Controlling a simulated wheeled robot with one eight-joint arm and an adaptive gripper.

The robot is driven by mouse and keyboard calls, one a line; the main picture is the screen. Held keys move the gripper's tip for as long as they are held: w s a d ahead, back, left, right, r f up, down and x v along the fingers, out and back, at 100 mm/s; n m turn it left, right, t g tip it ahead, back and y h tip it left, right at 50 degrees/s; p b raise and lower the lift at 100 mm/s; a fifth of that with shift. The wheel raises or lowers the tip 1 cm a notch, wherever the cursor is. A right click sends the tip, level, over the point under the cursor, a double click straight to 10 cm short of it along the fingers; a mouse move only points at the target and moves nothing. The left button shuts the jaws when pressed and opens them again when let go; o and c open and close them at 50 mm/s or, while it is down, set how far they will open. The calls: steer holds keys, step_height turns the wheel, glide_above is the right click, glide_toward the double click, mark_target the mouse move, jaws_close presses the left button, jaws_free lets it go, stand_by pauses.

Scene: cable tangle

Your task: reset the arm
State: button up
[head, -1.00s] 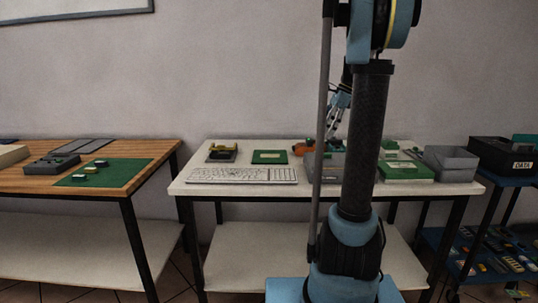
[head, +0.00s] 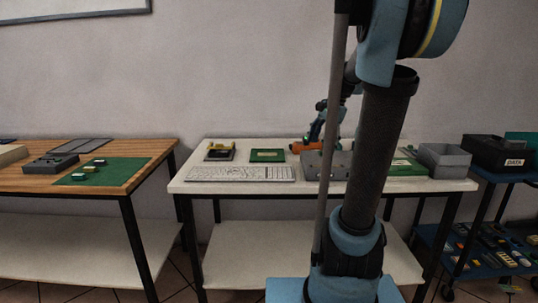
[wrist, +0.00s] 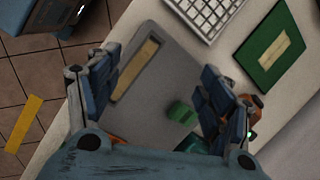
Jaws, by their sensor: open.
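My gripper (wrist: 160,92) is open and empty in the wrist view, its two blue-and-dark fingers spread wide. It hangs above a grey tray (wrist: 150,122) with a yellow label strip and a small green object (wrist: 182,112) in it. In the head view my gripper end is partly hidden behind my own arm, above the white table (head: 240,196). My arm column covers part of that table. Nothing is held between the fingers.
A white keyboard (head: 240,173) and a green board (head: 267,155) lie left of the grey tray. An orange object (head: 305,147) sits near it. A grey bin (head: 447,160) stands to the right. A wooden table (head: 150,150) is at left, and a blue cart (head: 480,232) at far right.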

steer(key=s+f+n+t+h, duration=0.1)
steer(key=s+f+n+h, duration=0.2)
steer(key=s+f+n, duration=0.9)
steer(key=s+f, duration=0.6)
steer(key=s, duration=0.4)
steer(key=shift+s+a+f+n+t, duration=0.15)
steer(key=shift+s+f+n+t, duration=0.1)
steer(key=shift+n+t, duration=0.15)
steer(key=shift+w+f, duration=0.15)
steer(key=shift+w, duration=0.3)
